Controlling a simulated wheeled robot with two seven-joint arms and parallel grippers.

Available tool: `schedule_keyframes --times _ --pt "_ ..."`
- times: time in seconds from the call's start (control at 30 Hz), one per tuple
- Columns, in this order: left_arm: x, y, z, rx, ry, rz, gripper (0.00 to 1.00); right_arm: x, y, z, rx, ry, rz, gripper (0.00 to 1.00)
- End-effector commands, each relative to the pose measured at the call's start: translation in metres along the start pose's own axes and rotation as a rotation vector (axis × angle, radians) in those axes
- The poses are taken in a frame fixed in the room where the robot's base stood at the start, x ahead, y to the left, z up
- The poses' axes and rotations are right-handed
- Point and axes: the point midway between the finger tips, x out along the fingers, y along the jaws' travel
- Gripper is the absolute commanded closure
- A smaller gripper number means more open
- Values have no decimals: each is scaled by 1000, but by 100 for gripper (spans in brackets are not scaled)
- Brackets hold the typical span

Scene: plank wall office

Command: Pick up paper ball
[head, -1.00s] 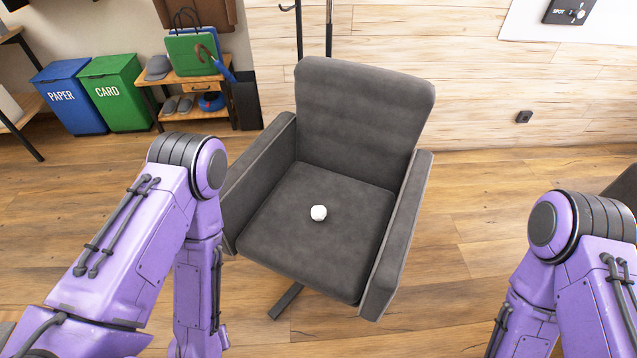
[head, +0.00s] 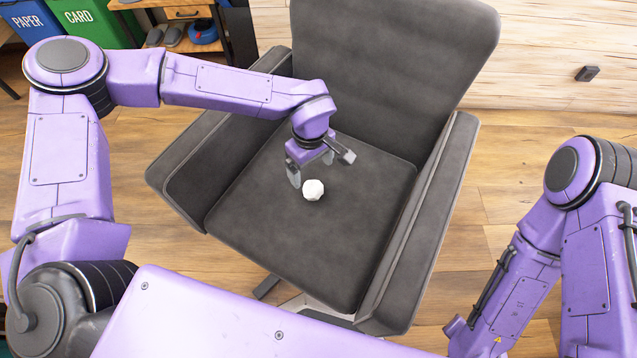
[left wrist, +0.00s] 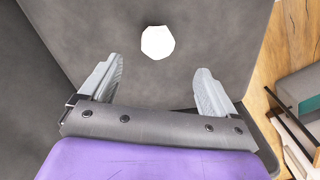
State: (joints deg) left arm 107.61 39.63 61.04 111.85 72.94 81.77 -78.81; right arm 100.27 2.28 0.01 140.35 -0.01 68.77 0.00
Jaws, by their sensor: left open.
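The white paper ball (head: 313,190) lies on the seat of the grey armchair (head: 340,235). My left gripper (head: 318,170) is open above the seat, just behind the ball in the head view. In the left wrist view the ball (left wrist: 157,43) is beyond the two fingertips of the left gripper (left wrist: 158,80), roughly centred between them and not held. The gap between the fingers is empty. My right arm is at the right of the head view, but its gripper is out of view.
The chair's armrests (head: 430,225) rise on both sides of the seat, and its backrest (head: 395,70) stands behind. Blue and green bins (head: 92,22) and a small shelf (head: 185,12) are at the far left. Wooden floor is open to the right.

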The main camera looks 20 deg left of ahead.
Motion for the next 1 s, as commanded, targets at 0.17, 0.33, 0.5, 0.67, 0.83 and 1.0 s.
schedule_keyframes --times 0.17,0.33,0.5,0.67,0.83,1.0 --pt "34 -2 0 -1 -8 -4 10 7 0 4 0 -1 1 57" --pt "55 -1 -1 -3 -6 -4 10 12 -1 5 0 -1 1 57" --pt "86 6 -3 0 -6 -3 10 20 -2 9 0 -1 1 57" --pt "98 6 -3 2 -4 -1 10 22 -2 9 0 -1 1 57" --pt "98 7 -3 3 -3 -1 10 21 -2 9 0 -1 1 57" --pt "97 7 -3 3 -3 -1 62 21 -2 9 0 -1 0 57"
